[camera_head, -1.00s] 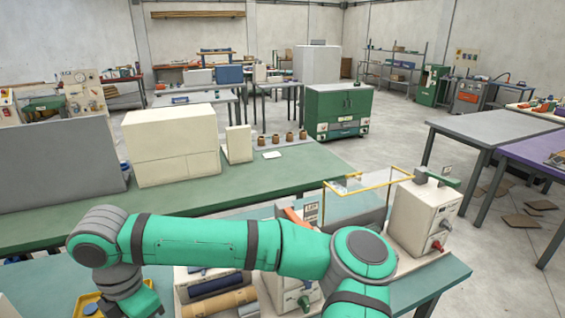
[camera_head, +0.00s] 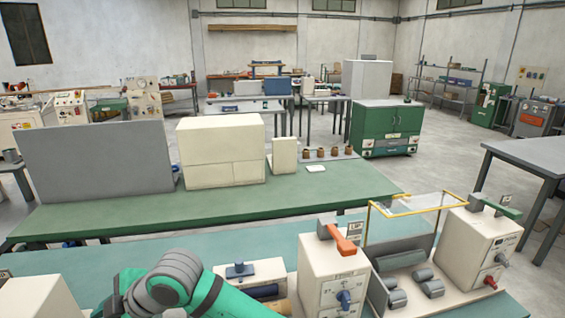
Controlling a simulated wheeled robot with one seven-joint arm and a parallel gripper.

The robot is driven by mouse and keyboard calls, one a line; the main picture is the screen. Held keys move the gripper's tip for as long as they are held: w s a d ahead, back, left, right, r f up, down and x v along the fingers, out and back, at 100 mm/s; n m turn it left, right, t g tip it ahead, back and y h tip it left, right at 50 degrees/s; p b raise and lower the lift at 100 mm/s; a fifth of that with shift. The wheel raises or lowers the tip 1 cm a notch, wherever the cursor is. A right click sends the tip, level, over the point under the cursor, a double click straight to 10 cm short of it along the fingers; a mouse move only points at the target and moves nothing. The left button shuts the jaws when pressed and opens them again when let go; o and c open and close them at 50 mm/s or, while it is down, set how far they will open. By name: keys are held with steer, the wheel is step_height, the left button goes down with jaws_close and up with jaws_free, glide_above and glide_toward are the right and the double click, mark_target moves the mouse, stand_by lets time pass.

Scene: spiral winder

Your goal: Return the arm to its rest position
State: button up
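My green and grey arm (camera_head: 222,298) shows only in part, at the bottom left of the head view, low over the near bench. My gripper is not in view; the end of the arm is hidden behind my own links or cut off by the lower edge. The spiral winder (camera_head: 335,275) stands on the near bench at lower right. It has a cream housing with an orange lever on top, a second cream housing (camera_head: 478,245) with a green lever, and a clear guard with a yellow frame (camera_head: 405,207) between them. My arm is left of the winder, apart from the orange-lever housing.
The teal near bench (camera_head: 200,255) has bare room behind my arm. A cream box with a blue knob (camera_head: 245,280) sits close to my arm's right. The green bench (camera_head: 110,215) behind holds a grey panel (camera_head: 95,160) and cream boxes (camera_head: 222,150). Floor is open beyond.

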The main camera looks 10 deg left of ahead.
steer(key=w+d+r+m+t+y, duration=0.25)
steer(key=w+m+t+y, duration=0.5)
steer(key=m, duration=0.55)
steer(key=d+f+m+t+h, duration=0.8)
steer(key=d+f+m+t, duration=0.35)
steer(key=d+f, duration=0.35)
steer(key=s+d+f+m+g+h, duration=0.1)
steer(key=s+d+f+m+h, duration=0.15)
steer(key=s+d+f, duration=0.45)
steer(key=s+d+f+m+h, duration=0.2)
steer(key=s+d+h, duration=0.25)
steer(key=d, duration=0.35)
steer(key=s+d+n+h, duration=0.1)
steer(key=s+d, duration=0.4)
steer(key=s, duration=0.2)
steer(key=s+d+n+g+h, duration=0.1)
steer(key=s+d, duration=0.4)
steer(key=s, duration=0.3)
steer(key=shift+s+f, duration=0.15)
steer(key=shift+f, duration=0.15)
